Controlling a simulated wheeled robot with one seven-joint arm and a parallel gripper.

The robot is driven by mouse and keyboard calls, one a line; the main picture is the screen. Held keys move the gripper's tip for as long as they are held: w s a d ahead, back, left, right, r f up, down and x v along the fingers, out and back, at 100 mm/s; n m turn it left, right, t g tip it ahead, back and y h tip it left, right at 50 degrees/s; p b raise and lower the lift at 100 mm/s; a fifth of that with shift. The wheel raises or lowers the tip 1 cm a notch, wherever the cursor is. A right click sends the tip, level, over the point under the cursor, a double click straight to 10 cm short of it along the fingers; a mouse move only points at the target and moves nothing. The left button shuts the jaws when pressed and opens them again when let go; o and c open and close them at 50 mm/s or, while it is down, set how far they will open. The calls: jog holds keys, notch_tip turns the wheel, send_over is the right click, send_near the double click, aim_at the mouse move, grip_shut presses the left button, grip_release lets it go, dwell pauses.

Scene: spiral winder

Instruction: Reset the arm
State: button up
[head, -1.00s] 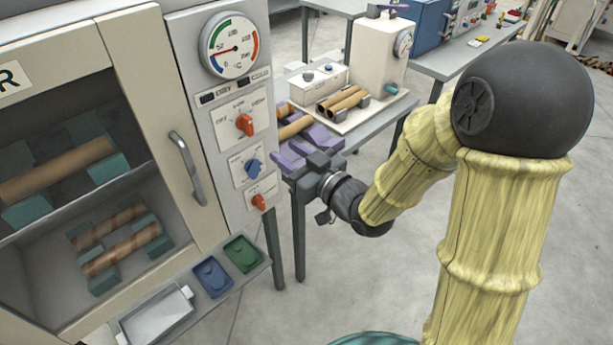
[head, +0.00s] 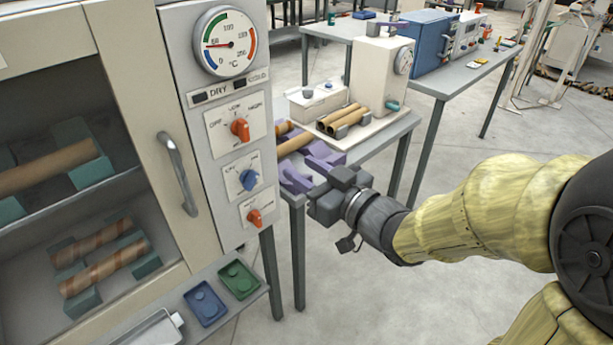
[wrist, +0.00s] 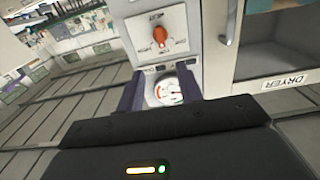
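My arm reaches in from the right of the head view, its yellow-sleeved forearm running left to my gripper (head: 300,166). The gripper is beside the dryer's control panel (head: 226,130), in front of the bench behind it. Its two purple fingers stand apart. In the wrist view the fingers (wrist: 161,78) are also spread, with nothing held between them. The dryer's dial and an orange knob (wrist: 160,36) show beyond them. I cannot tell the exact gap between the gripper and the bench edge.
The dryer (head: 165,60) holds several brown tubes behind glass, with a door handle (head: 178,174). A blue tray (head: 206,306) and a green tray (head: 238,279) sit below. A bench (head: 385,133) carries a cream machine (head: 378,75) and brown tubes. Floor is open at lower middle.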

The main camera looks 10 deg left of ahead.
dwell(0.3)
jog(key=w+d+f+m+h, duration=0.3)
jog(key=d+f+m+h, duration=0.2)
jog(key=d+f+h, duration=0.6)
jog(key=s+d+f+m+g+h, duration=0.3)
jog(key=s+d+f+m+g, duration=0.2)
jog(key=s+d+f+g, duration=0.55)
notch_tip(320, 180, up, 16)
jog(key=s+a+t+p, duration=0.1)
jog(key=p, duration=1.3)
jog(key=shift+a, duration=0.2)
